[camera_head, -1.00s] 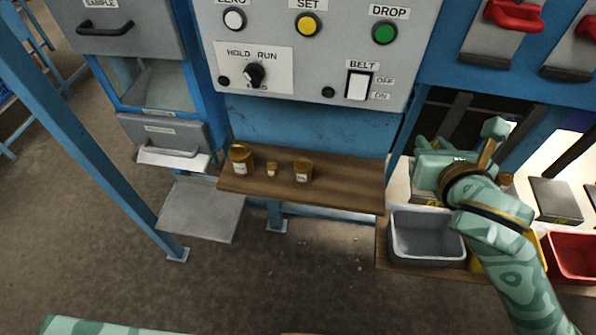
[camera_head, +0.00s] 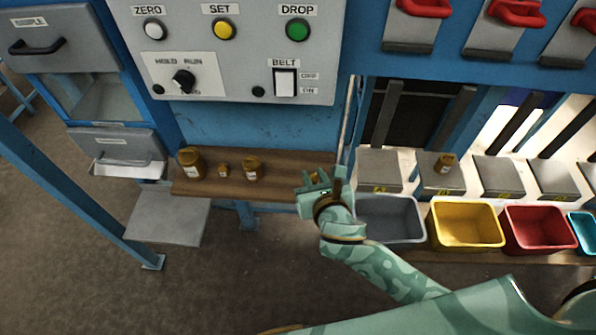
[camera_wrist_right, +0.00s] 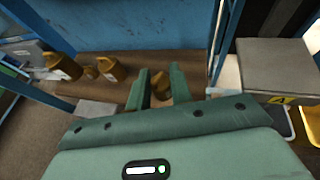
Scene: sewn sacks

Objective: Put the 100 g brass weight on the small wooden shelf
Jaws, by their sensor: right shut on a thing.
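My right gripper (camera_head: 313,182) is at the right end of the small wooden shelf (camera_head: 290,164). It is shut on a brass weight (camera_wrist_right: 158,88), which shows between its two fingers in the right wrist view; its label cannot be read. I cannot tell whether this weight touches the shelf. Three other brass weights stand upright on the shelf's left half: a large one (camera_head: 191,163), a tiny one (camera_head: 223,171) and a medium one (camera_head: 253,168). Another brass weight (camera_head: 445,162) stands on a grey metal block at the right. My left gripper is not in view.
A control panel (camera_head: 225,75) hangs above the shelf. A grey bin (camera_head: 391,222), a yellow bin (camera_head: 466,226) and a red bin (camera_head: 540,230) stand to the right. A blue post (camera_head: 351,120) rises at the shelf's right end. The shelf is bare between the medium weight and my gripper.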

